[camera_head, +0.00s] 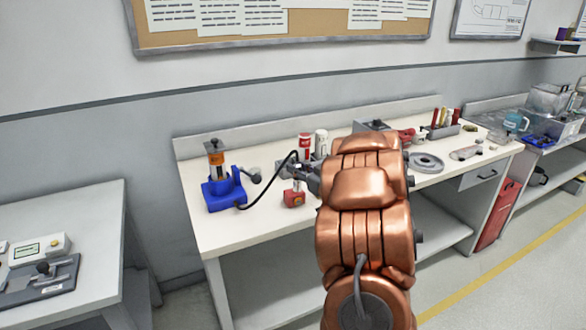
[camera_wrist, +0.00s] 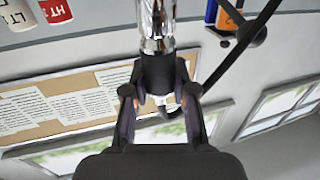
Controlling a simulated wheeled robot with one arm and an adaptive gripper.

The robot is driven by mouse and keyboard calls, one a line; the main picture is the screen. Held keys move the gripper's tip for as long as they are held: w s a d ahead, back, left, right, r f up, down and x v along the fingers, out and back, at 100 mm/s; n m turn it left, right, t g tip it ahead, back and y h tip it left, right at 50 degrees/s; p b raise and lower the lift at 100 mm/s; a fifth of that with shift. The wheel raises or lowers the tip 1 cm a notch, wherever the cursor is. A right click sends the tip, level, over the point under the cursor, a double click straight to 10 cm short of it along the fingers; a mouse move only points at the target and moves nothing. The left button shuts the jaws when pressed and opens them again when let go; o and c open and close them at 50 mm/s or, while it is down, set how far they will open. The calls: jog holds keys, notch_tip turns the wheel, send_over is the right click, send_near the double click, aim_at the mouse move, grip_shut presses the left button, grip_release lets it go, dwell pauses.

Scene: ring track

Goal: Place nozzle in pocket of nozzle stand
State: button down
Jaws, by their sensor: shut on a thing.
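My gripper (camera_head: 301,178) is shut on the nozzle, a black-bodied piece with a shiny chrome barrel (camera_wrist: 157,25). In the wrist view, its dark body (camera_wrist: 160,75) sits between my two fingers (camera_wrist: 160,105). In the head view, the nozzle's silvery end (camera_head: 298,186) shows just above a small red block (camera_head: 293,199) on the bench, probably the nozzle stand. I cannot tell whether the nozzle is in its pocket or only over it. The block is outside the wrist view, and my copper arm hides part of the area to the right.
A black hose (camera_head: 270,182) runs from a blue unit with an orange cylinder (camera_head: 223,190) to the nozzle. Red and white cans (camera_head: 305,146) stand behind. A grey disc (camera_head: 426,163) lies right of my arm. The bench front (camera_head: 250,228) is clear.

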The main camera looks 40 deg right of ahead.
jog(key=w+d, duration=0.1)
jog(key=w+d+f+p, duration=0.1)
jog(key=w, duration=0.1)
jog(key=w+d+f, duration=0.1)
jog(key=w, duration=0.1)
jog(key=shift+d+p, duration=0.15)
jog(key=shift+p, duration=0.15)
jog(key=shift+f+p, duration=0.3)
jog(key=shift+f, duration=0.55)
jog(key=shift+f, duration=0.15)
jog(key=c, duration=0.9)
grip_release()
jog(key=shift+c, duration=0.2)
jog(key=shift+f, duration=0.1)
jog(key=s+b, duration=0.2)
jog(key=s, duration=0.6)
jog(key=shift+a+b, duration=0.25)
jog(key=shift+b, duration=0.05)
jog(key=shift+w, duration=0.15)
